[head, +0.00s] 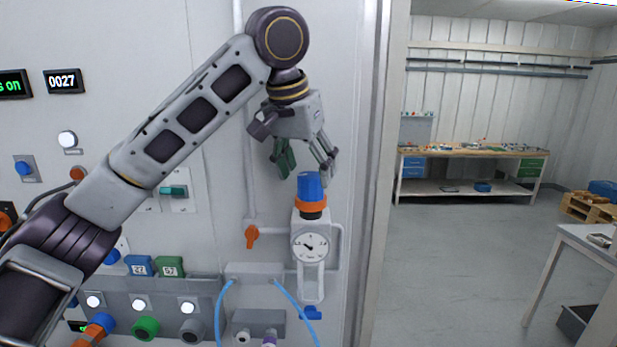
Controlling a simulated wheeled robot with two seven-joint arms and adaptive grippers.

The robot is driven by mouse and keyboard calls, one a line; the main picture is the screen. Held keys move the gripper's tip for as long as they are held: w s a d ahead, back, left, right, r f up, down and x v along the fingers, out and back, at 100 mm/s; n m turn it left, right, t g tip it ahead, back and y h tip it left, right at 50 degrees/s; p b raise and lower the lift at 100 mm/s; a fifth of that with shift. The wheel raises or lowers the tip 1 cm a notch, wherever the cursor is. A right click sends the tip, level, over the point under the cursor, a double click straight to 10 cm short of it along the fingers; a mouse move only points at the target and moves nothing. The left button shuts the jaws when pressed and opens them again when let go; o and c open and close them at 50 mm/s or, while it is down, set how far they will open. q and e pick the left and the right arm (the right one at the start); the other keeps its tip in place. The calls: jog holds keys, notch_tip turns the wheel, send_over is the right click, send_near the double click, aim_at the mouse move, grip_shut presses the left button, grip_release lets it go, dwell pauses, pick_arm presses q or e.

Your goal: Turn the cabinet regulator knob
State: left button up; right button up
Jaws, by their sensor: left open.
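My right gripper is not in view.
An orange valve handle (252,237) sits left of the gauge, and a teal handle (174,191) further left. Blue hoses (290,300) hang below. Buttons line the lower left panel. Right of the cabinet edge the floor (460,260) is open, with a workbench (470,153) behind.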

pick_arm(q)
jog(key=v, duration=0.9)
jog(key=shift+f, duration=0.1)
dwell(0.5)
